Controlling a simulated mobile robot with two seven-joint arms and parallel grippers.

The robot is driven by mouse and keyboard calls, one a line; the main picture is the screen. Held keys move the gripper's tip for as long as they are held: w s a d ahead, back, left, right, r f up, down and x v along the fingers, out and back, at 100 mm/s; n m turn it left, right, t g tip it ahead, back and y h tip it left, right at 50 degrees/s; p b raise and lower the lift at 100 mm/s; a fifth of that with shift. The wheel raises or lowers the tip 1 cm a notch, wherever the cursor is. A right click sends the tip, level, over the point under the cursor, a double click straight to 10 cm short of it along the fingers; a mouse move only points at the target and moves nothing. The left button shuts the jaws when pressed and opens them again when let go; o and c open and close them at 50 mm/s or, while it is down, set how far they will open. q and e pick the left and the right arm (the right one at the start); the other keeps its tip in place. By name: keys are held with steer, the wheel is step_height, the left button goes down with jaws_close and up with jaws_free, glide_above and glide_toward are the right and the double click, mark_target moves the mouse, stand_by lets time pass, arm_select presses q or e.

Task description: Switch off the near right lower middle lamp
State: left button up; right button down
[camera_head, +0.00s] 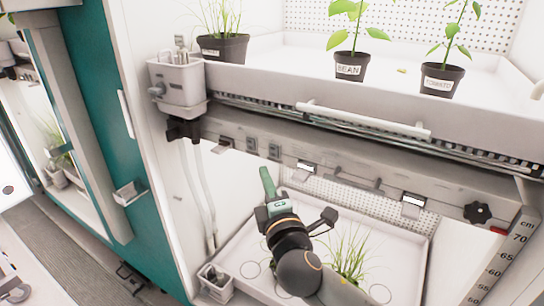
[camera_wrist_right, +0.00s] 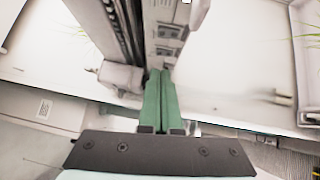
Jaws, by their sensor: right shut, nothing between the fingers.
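A lamp rail (camera_head: 345,183) runs under the upper shelf of the chamber. Two small dark grey switches (camera_head: 263,148) sit on its front face left of centre, and light-topped tabs hang along it, one in the middle (camera_head: 305,167) and one farther right (camera_head: 411,204). I cannot tell which part belongs to the named lamp. My right gripper (camera_head: 266,178) has green fingers, shut and empty, pointing up just below the switches. In the right wrist view the shut fingers (camera_wrist_right: 160,95) point toward small grey switches (camera_wrist_right: 167,42); contact is unclear. My left gripper is out of view.
Potted plants, including bean (camera_head: 349,68) and tomato (camera_head: 441,80), stand on the upper shelf. A grey box (camera_head: 179,83) is fixed at its left corner. A grassy plant (camera_head: 346,256) stands in the lower tray (camera_head: 238,268) beside my right arm. A black knob (camera_head: 477,212) is at right.

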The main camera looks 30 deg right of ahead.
mark_target(266, 144)
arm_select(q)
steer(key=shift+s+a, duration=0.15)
arm_select(e)
steer(key=shift+w+d+r, duration=0.2)
steer(key=shift+w+d, duration=0.9)
steer(key=shift+w, duration=0.25)
steer(key=shift+w+d+r, duration=0.2)
steer(key=shift+w+d, duration=0.9)
steer(key=shift+w, duration=0.2)
